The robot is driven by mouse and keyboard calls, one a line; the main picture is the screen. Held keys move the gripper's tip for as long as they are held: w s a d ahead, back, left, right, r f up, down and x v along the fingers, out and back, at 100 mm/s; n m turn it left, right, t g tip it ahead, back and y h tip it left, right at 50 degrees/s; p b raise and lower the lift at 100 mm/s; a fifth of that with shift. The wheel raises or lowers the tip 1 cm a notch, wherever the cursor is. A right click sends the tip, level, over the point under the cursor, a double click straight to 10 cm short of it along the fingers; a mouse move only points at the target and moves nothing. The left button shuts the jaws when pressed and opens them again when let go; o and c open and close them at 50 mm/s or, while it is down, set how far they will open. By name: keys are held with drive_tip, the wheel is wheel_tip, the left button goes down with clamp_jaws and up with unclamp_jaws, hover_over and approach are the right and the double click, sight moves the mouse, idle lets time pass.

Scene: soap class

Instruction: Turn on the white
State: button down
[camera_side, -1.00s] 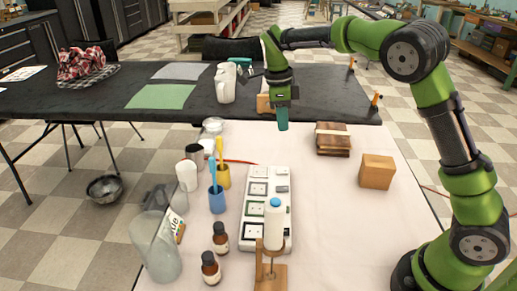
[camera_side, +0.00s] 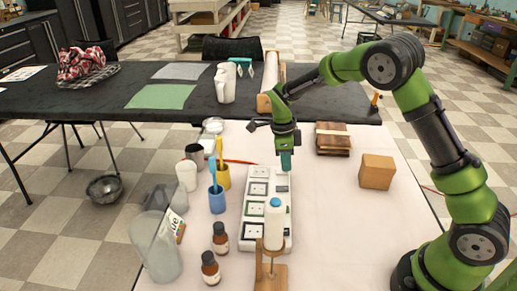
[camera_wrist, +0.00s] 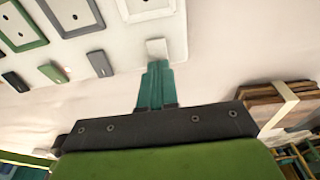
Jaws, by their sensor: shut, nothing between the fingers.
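A white power strip (camera_side: 285,222) lies lengthwise on the pale table, with a row of framed sockets and a row of small switches. In the wrist view, the white-framed socket (camera_wrist: 145,10) is at the top, with a white switch (camera_wrist: 156,48) in line with it. My gripper (camera_side: 286,168) points down over the far end of the strip, on the switch side. Its teal fingers are shut and empty. In the wrist view the fingertips (camera_wrist: 157,66) are right at the white switch; I cannot tell whether they touch. In the side view the fingers hide that switch.
A white bottle (camera_side: 274,225) on a wooden stand blocks the strip's near end. Wooden boards (camera_side: 333,138) and a box (camera_side: 377,172) stand right; cups stand left.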

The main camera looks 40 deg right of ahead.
drive_tip(key=shift+f, duration=0.25)
drive_tip(key=shift+s+d+f, duration=0.15)
drive_tip(key=shift+f, duration=0.2)
drive_tip(key=shift+s+d+f+t+y, duration=0.2)
drive_tip(key=shift+t+y, duration=0.1)
drive_tip(key=shift+y, duration=0.1)
drive_tip(key=shift+s+f, duration=0.1)
drive_tip(key=shift+f, duration=0.05)
drive_tip(key=shift+d, duration=0.15)
drive_tip(key=shift+w+a+r, duration=0.25)
drive_tip(key=shift+w+a, duration=0.45)
drive_tip(key=shift+a, duration=0.25)
wheel_tip(320, 180, up, 15)
drive_tip(key=d, duration=0.1)
